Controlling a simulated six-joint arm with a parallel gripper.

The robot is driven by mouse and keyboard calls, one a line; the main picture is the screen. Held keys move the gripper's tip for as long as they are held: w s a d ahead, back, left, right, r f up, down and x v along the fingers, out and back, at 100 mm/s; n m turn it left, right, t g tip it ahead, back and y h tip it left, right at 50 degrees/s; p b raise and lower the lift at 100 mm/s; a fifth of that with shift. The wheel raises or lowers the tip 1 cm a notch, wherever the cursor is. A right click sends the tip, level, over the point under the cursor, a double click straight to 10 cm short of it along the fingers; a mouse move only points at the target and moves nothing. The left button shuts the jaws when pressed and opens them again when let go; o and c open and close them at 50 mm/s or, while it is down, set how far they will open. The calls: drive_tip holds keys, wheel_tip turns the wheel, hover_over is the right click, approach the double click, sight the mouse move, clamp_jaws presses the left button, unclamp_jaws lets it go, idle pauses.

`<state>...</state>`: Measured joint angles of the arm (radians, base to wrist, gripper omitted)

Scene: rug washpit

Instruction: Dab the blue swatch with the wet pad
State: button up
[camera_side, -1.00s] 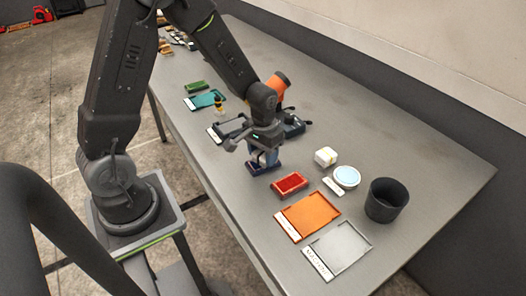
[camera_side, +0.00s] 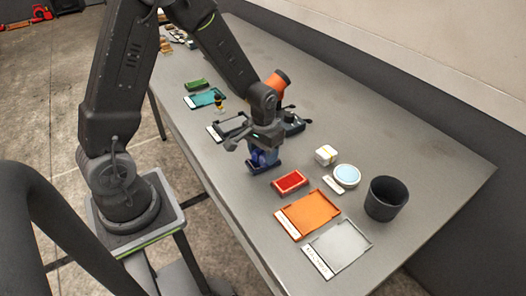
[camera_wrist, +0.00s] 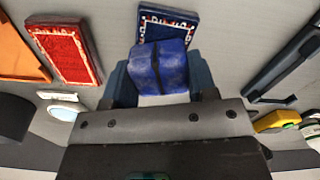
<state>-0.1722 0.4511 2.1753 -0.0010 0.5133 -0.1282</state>
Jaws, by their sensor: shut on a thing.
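My gripper (camera_side: 262,153) points down over the blue swatch and is shut on a dark blue pad (camera_wrist: 157,68), with one finger on each side of it. The blue swatch (camera_wrist: 166,20) has a white patterned border and lies flat on the table. In the wrist view the pad covers its near part. In the side view my gripper hides most of the swatch, and I cannot tell whether the pad touches it. A round dish with a pale blue inside (camera_side: 346,175) stands to the right, with a white label strip beside it.
A red swatch (camera_side: 290,182) lies close by on the right. Beyond are an orange tray (camera_side: 284,217), a grey tray (camera_side: 359,254) and a black cup (camera_side: 386,203). A white block (camera_side: 326,154) sits near the dish. A dark tray (camera_wrist: 285,62) and a yellow item (camera_wrist: 275,121) are close on the other side.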

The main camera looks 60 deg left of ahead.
drive_tip(key=shift+s, duration=0.1)
drive_tip(key=shift+r, duration=3.5)
drive_tip(key=shift+f, duration=0.15)
drive_tip(key=shift+f, duration=2.8)
drive_tip(key=shift+f, duration=0.65)
drive_tip(key=shift+r, duration=0.1)
drive_tip(key=shift+r, duration=3.5)
